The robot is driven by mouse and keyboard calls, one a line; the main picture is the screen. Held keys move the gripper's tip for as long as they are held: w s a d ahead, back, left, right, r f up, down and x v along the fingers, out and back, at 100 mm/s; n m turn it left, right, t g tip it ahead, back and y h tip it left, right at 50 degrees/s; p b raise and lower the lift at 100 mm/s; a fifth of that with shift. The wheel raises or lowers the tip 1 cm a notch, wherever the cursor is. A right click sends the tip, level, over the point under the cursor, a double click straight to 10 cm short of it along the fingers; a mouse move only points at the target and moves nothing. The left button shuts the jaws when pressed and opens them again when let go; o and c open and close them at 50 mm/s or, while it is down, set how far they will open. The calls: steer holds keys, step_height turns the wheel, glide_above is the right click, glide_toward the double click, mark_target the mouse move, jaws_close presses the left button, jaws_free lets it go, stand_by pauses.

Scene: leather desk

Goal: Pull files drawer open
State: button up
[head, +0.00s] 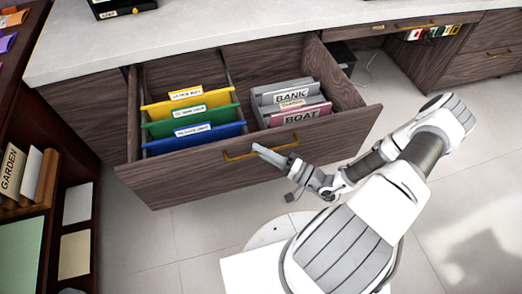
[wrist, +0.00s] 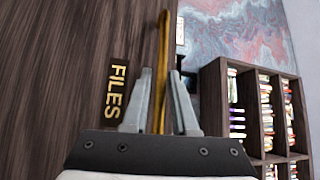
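The files drawer (head: 200,178) is brown wood and stands pulled well out from under the desk in the head view. Its gold bar handle (head: 238,156) is on the front. It also shows in the wrist view (wrist: 162,50), beside a black label (wrist: 116,90) reading FILES. My gripper (head: 266,153) is at the right part of the handle. In the wrist view its two fingers (wrist: 159,72) stand apart on either side of the handle, with narrow gaps seen beside it. The fingertip contact cannot be made out.
The drawer holds yellow, green and blue folders (head: 188,112) and grey and pink files (head: 295,100). A dark shelf (head: 75,235) stands close on the left. Another drawer (head: 400,30) at the right is partly out. The floor (head: 190,245) in front is clear.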

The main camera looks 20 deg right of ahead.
steer(key=v, duration=0.7)
steer(key=shift+s+d+p, duration=0.2)
steer(key=shift+s+p, duration=0.05)
steer(key=shift+p, duration=0.05)
stand_by(0.3)
steer(key=s+a+r+n+g+h+p, duration=0.1)
steer(key=r+h+p, duration=0.3)
steer(key=r, duration=1.2)
steer(key=s+a+r+n+g+h+p, duration=0.2)
steer(key=s+r+n+g+h+p, duration=0.1)
steer(key=r, duration=1.3)
steer(key=s+a+r+n+g+h+p, duration=0.2)
steer(key=r+h, duration=0.5)
steer(key=r, duration=1)
steer(key=s+n+g+p, duration=0.1)
steer(key=g+p, duration=0.1)
steer(key=p, duration=0.1)
steer(key=shift+s, duration=0.4)
